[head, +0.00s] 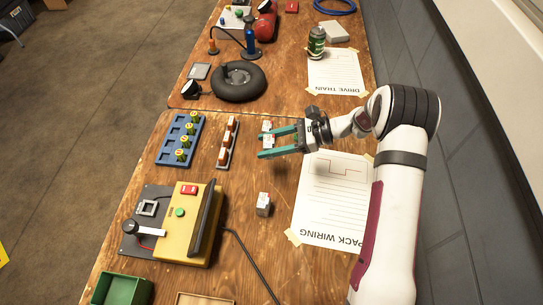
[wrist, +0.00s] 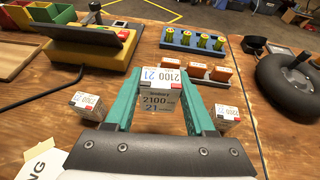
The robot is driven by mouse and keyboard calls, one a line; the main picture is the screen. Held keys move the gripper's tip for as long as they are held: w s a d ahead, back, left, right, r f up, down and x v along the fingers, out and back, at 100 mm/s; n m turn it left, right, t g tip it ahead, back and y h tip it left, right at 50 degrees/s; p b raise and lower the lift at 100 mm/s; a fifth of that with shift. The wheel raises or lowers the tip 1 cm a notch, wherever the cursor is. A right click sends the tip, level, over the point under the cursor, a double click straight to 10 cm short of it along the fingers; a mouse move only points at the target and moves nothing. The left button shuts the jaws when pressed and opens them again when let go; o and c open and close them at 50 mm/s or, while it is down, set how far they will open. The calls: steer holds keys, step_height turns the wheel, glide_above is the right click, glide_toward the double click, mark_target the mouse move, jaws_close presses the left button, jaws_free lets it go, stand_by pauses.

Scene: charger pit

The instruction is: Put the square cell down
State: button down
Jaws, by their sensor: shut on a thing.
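My gripper (head: 268,142), with teal fingers, is shut on a square cell (wrist: 160,90), a pale block with a white top label reading 2100 21. It sits between the fingertips in the wrist view (wrist: 163,105). I cannot tell how far its base is from the table. A similar cell (head: 264,204) stands on the table, and shows left of my gripper in the wrist view (wrist: 85,103). Another (wrist: 228,115) stands right of the fingers. A pale block (head: 267,128) shows by the upper finger in the head view; I cannot tell which cell it is.
A white rack of orange-brown cells (head: 228,142) and a blue tray (head: 166,136) with green cells lie beyond the fingertips. The yellow charger box (head: 188,222) stands at lower left, its black cable crossing the table. A taped wiring sheet (head: 333,200) lies near my arm.

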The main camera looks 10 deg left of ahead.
steer(key=shift+r, duration=0.8)
steer(key=w+d+r+m+t+h, duration=0.2)
steer(key=w+d+m+t, duration=0.4)
steer(key=d+m+t, duration=0.15)
steer(key=m+t+h, duration=0.6)
steer(key=m, duration=0.1)
glide_above(339, 160)
steer(key=a, duration=0.1)
steer(key=f, duration=0.8)
steer(key=d+f, duration=0.1)
steer(key=f, duration=0.2)
steer(key=shift+f, duration=0.25)
steer(key=shift+f+t, duration=0.2)
steer(key=shift+t, duration=0.05)
steer(key=shift+f, duration=0.2)
steer(key=shift+c, duration=1.2)
jaws_free()
